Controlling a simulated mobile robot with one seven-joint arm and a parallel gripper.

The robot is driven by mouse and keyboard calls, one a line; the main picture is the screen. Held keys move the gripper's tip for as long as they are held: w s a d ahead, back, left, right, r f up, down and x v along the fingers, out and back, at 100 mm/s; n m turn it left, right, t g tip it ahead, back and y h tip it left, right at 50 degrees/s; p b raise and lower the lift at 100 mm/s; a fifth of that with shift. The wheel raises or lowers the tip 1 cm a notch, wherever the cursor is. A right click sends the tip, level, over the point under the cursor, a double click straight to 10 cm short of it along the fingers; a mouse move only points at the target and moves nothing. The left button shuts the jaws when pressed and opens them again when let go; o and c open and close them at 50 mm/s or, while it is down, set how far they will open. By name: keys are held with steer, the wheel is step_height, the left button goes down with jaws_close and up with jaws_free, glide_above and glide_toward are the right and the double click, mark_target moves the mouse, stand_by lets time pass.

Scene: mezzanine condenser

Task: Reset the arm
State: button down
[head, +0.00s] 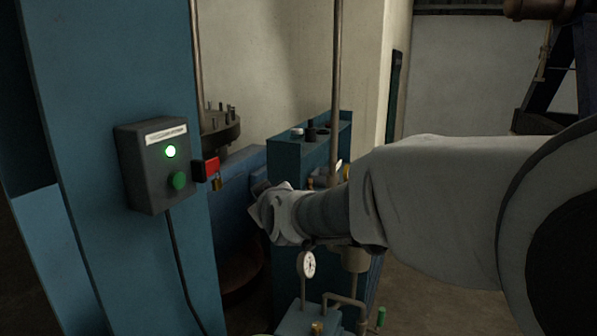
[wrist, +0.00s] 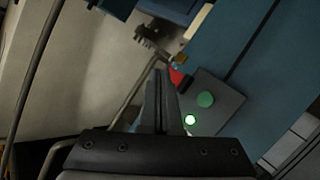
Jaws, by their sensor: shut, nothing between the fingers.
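My arm reaches in from the right in the head view, in a pale cover. My gripper (head: 258,192) is at its end, pointing left, in front of blue machinery and to the right of a grey control box (head: 150,168). In the wrist view my gripper (wrist: 159,78) has its fingers together with nothing between them. The control box (wrist: 222,105) shows ahead of the fingers on the right, with a lit green lamp (wrist: 190,120) and a green button (wrist: 205,99).
The box hangs on a blue column (head: 100,70). A red tag (head: 211,168) with a brass padlock (head: 217,184) sits beside it. A pressure gauge (head: 307,264) and pipes stand below my arm. A vertical pipe (head: 336,90) rises behind it. Open floor (head: 430,305) lies at lower right.

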steer(key=s+d+f+m+g+h, duration=0.1)
steer(key=s+d+f+m+g, duration=0.1)
steer(key=s+d, duration=0.5)
steer(key=s+d+f+m+g+h, duration=0.2)
steer(key=s+d, duration=0.6)
steer(key=s, duration=0.5)
steer(key=s+d+f+m+g+h, duration=0.2)
steer(key=s+d+f+m+g, duration=0.2)
steer(key=s, duration=0.6)
steer(key=d+m, duration=0.2)
steer(key=d, duration=0.1)
steer(key=shift+s+d+f, duration=0.2)
steer(key=shift+s+f, duration=0.15)
steer(key=shift+s, duration=0.05)
